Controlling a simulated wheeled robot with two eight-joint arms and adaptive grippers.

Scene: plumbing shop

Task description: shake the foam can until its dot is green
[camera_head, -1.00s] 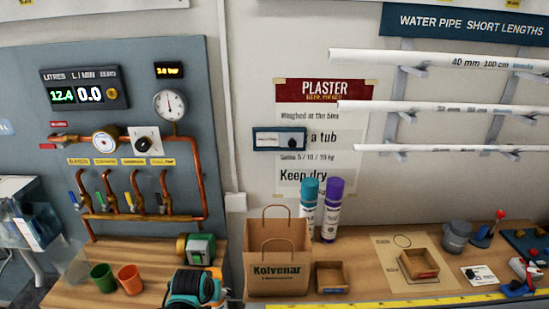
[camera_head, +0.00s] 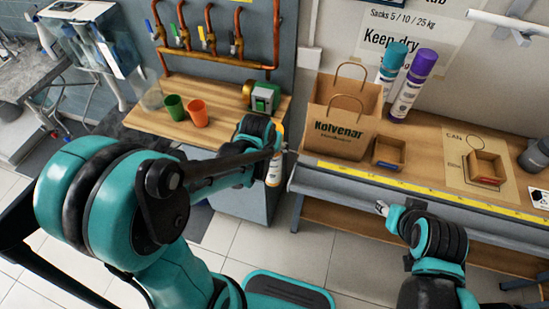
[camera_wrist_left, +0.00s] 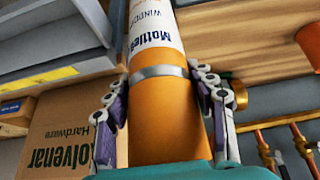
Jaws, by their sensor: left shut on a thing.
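The foam can (camera_wrist_left: 160,120) is orange with a silver band and a white printed label. My left gripper (camera_wrist_left: 160,82) is shut around it, one finger on each side, in the left wrist view. In the head view the can (camera_head: 273,172) shows in part beyond my left forearm, held up in front of the bench edge. Its dot does not show in either view. My right gripper (camera_head: 383,208) is in front of the right bench with nothing visible in it; its finger opening is too small to judge.
A Kolvenar paper bag (camera_head: 345,132), a teal-capped can (camera_head: 391,65), a purple-capped can (camera_head: 412,88) and a small box (camera_head: 388,153) stand on the right bench. Green (camera_head: 174,107) and orange (camera_head: 197,113) cups stand on the left bench. Floor below is free.

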